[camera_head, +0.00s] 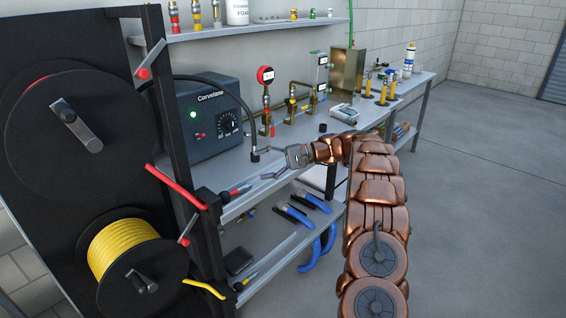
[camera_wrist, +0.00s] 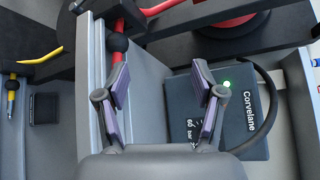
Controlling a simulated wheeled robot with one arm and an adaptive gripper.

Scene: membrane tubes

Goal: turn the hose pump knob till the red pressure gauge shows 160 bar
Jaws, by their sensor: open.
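The hose pump (camera_head: 208,108) is a dark blue-grey box marked Corvelane, with a lit green lamp, on the bench at left. Its dark knob (camera_head: 228,123) with a white scale is at the lower right of its front face. The red pressure gauge (camera_head: 266,75) stands on a brass fitting right of the pump; its reading is too small to tell. My gripper (camera_head: 266,164) is open and empty in front of the pump, apart from the knob. In the wrist view my gripper (camera_wrist: 161,75) spreads its fingers; the right one overlaps the pump (camera_wrist: 240,145) and hides part of its scale.
A rack with a red hose reel (camera_head: 40,135) and a yellow hose reel (camera_head: 115,245) stands at left, close to the pump. A black hose (camera_head: 250,115) arcs from the pump to the bench. Brass fittings (camera_head: 300,97) stand farther right. Blue-handled tools (camera_head: 295,215) lie on the lower shelf.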

